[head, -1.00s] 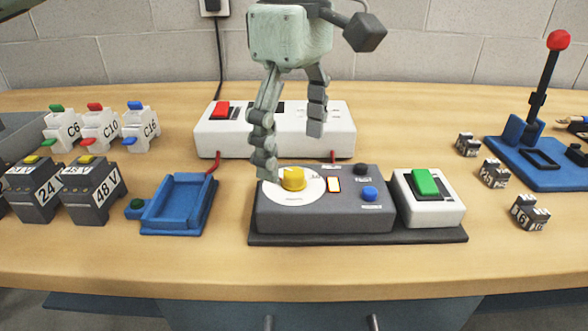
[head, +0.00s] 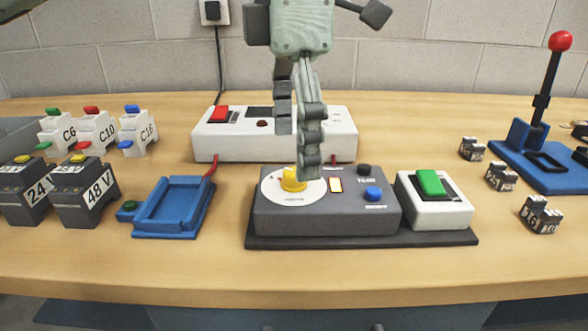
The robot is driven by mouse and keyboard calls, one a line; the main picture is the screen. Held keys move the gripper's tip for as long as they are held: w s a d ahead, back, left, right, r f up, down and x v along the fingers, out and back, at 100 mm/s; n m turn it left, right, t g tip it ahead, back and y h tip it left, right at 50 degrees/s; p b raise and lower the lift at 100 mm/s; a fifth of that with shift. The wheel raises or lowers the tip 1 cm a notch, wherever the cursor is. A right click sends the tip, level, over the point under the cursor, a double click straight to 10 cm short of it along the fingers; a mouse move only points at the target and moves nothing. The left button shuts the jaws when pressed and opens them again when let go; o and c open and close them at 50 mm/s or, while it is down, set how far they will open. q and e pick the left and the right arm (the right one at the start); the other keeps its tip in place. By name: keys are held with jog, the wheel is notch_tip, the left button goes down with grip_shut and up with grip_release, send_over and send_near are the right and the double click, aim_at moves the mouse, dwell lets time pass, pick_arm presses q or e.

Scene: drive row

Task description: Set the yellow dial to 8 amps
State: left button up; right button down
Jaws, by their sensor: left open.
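The yellow dial (head: 292,180) sits on a white round scale (head: 274,190) on top of the dark grey control box (head: 330,213). The scale's markings are too small to read. My left gripper (head: 298,150) hangs above and at the dial, pointing down, with its fingers apart. One finger is in front, its tip close to the dial's right side; the other is behind and to the left. I cannot tell whether the near finger touches the dial. My right gripper is not in view.
The box also carries a blue button (head: 373,194) and a black knob (head: 364,170). A green rocker switch (head: 430,182) stands at right. A white power strip (head: 215,142) lies behind. A blue tray (head: 172,207) and battery blocks (head: 84,190) are left. A red-knobbed lever (head: 540,90) stands far right.

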aim_at(294, 171)
pick_arm(q)
jog(key=shift+f+b, duration=1.3)
jog(key=shift+f, duration=0.5)
jog(key=c, duration=1.7)
